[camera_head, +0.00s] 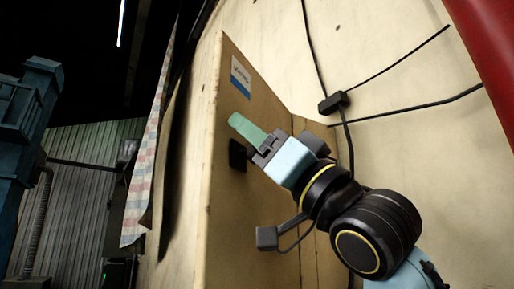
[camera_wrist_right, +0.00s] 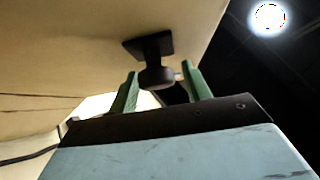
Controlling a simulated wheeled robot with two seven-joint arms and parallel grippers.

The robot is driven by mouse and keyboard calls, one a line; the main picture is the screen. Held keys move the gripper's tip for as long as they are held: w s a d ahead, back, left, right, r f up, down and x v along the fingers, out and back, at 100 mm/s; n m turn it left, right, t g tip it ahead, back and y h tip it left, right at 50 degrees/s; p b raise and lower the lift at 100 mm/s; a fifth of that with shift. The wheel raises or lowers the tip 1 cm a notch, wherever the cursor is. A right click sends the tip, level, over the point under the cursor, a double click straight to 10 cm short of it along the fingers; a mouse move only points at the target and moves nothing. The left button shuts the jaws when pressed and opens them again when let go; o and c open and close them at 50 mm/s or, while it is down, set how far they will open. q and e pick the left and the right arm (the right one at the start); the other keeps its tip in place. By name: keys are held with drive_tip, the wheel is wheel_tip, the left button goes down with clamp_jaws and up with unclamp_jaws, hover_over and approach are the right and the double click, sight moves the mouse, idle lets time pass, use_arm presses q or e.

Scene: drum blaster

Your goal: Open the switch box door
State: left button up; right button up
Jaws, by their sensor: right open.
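The switch box (camera_head: 235,215) is a tan box face with a white and blue label (camera_head: 240,76), set against a large cream surface. Its black knob (camera_head: 238,155) shows near the middle of that face. In the right wrist view the knob (camera_wrist_right: 154,50) sticks out from the tan panel on a square base. My right gripper (camera_head: 245,129) has green fingers and is at the knob. In the wrist view the open fingers (camera_wrist_right: 162,84) stand on either side of the knob's end; whether they touch it I cannot tell. My left gripper is not in view.
Black cables run over the cream surface to a small black junction (camera_head: 333,102). A red curved object (camera_head: 490,50) fills the upper right corner. A checked cloth (camera_head: 147,150) hangs left of the box. A blue structure (camera_head: 25,115) stands at far left.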

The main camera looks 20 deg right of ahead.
sight(241, 81)
wheel_tip(241, 81, up, 8)
drive_tip(key=shift+d+f, duration=0.1)
idle(0.7)
